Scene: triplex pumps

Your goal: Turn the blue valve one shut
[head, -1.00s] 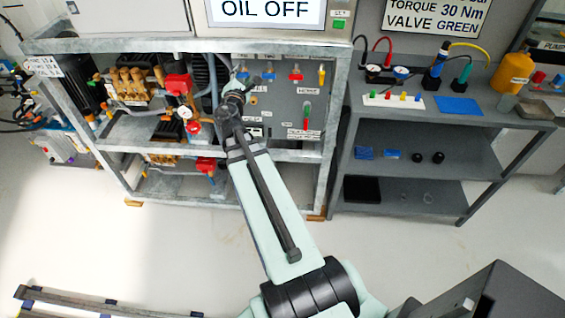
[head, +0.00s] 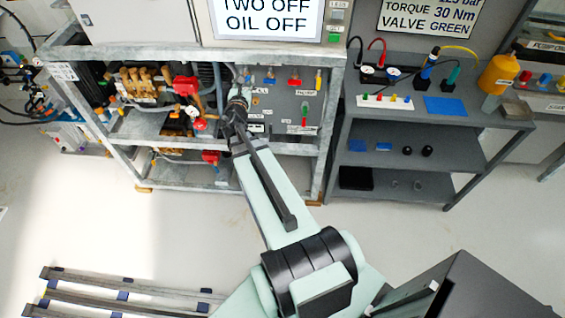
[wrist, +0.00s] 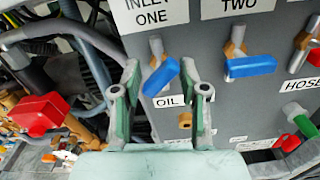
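Blue valve one (wrist: 160,77) has a blue lever on a brass stem under the label INLET ONE in the wrist view. Its lever is tilted, the right end higher than the left. My gripper (wrist: 160,92) is open, with one green-grey finger on each side of the lever in the picture. I cannot tell whether either finger touches it. A second blue valve (wrist: 250,66), under the label TWO, has its lever nearly level, right of the right finger. In the head view my gripper (head: 238,98) is at the left part of the grey panel, and my wrist partly hides valve one.
A red valve (wrist: 300,142) and an orange-brass fitting (wrist: 308,35) are at the right of the panel. A red part (wrist: 40,113) and dark hoses lie left of my gripper.

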